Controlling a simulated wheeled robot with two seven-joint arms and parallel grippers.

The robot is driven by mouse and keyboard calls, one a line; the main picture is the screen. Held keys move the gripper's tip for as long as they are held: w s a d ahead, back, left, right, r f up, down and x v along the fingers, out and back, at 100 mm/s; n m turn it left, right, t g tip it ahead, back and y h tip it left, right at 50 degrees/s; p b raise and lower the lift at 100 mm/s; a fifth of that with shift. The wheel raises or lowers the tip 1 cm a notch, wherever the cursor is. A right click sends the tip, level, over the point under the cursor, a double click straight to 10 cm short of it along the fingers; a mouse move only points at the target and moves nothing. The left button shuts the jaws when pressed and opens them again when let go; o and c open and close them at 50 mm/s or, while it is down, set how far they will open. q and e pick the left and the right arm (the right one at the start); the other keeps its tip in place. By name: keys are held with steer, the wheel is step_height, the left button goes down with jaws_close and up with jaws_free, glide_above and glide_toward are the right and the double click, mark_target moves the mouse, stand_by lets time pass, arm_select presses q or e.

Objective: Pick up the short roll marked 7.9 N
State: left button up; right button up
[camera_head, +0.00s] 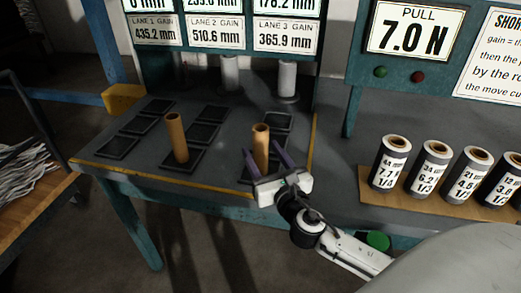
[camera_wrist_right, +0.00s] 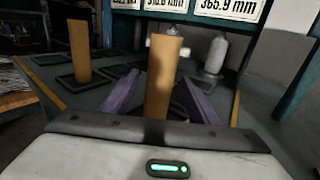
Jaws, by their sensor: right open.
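Short grey rolls with white labels stand in a row at the right of the head view. The leftmost roll (camera_head: 390,162) has a label that looks like 7.7; the others seem to read 6.2 (camera_head: 428,170), 4.6 (camera_head: 466,174) and 3-something (camera_head: 503,180). I cannot make out a clear 7.9. My right gripper (camera_head: 264,150) is open, its purple fingers on either side of an upright brown tube (camera_head: 261,140) on the left bench. That tube also stands between the fingers in the right wrist view (camera_wrist_right: 162,65). My left gripper is not in view.
Another brown tube (camera_head: 177,138) stands on the bench to the left, among dark square pads (camera_head: 117,147). Grey-white cylinders (camera_head: 288,80) stand at the bench's back. The labelled rolls stand on a wooden strip (camera_head: 415,199). A "PULL 7.0 N" sign (camera_head: 414,30) hangs above.

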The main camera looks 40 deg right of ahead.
steer(key=shift+x, duration=1)
steer(key=shift+c, duration=0.2)
steer(key=c, duration=1.1)
steer(key=shift+c, duration=0.3)
